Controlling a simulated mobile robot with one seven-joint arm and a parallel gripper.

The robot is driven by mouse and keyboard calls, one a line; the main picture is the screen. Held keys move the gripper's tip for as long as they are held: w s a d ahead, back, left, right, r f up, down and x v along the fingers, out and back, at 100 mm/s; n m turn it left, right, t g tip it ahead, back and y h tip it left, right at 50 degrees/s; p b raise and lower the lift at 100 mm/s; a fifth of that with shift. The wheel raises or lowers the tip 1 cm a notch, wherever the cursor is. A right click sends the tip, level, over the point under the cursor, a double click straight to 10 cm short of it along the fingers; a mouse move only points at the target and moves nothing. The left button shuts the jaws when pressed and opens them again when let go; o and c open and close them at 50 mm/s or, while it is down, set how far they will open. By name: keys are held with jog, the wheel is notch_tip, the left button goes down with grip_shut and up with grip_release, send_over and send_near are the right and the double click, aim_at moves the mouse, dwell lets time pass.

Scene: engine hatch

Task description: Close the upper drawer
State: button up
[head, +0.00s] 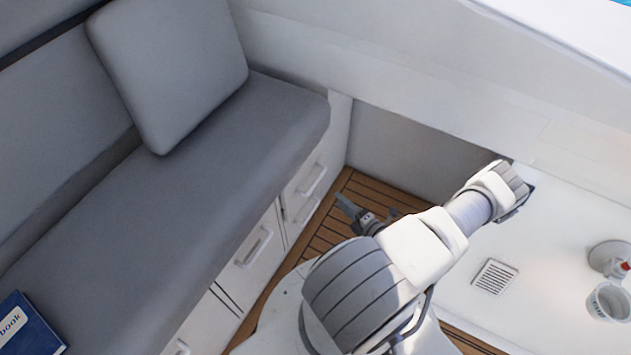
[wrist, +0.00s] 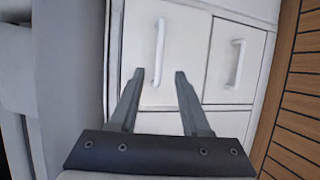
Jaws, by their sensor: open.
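The upper drawer (wrist: 143,35) is a white front with a pale bar handle (wrist: 159,52), in the wrist view just beyond my fingertips. In the head view its front (head: 297,190) shows in the bench base, below the seat's far end. I cannot tell how far it stands out. The lower drawer (wrist: 222,45) with a smaller-looking handle lies to its right in the wrist view, nearer the floor. My gripper (wrist: 156,77) is open and empty, its two fingers facing the drawer fronts. In the head view my gripper (head: 343,203) is small and dark, beside the bench.
The grey bench cushion (head: 200,200) overhangs the drawers, with a pillow (head: 170,65) and a blue book (head: 25,328) on it. Wooden floor (head: 375,195) lies between bench and white counter (head: 540,240). A cup (head: 608,302) stands on the counter at right.

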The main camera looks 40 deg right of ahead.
aim_at(317, 180)
jog(key=w+b, duration=0.1)
jog(key=w, duration=0.3)
jog(key=w+f, duration=0.1)
jog(key=w, duration=0.3)
jog(key=w+f+b, duration=0.1)
jog(key=w, duration=0.3)
jog(key=shift+w+f+b, duration=0.25)
jog(key=shift+w+b, duration=0.1)
jog(key=shift+w, duration=0.05)
grip_shut()
dwell(0.7)
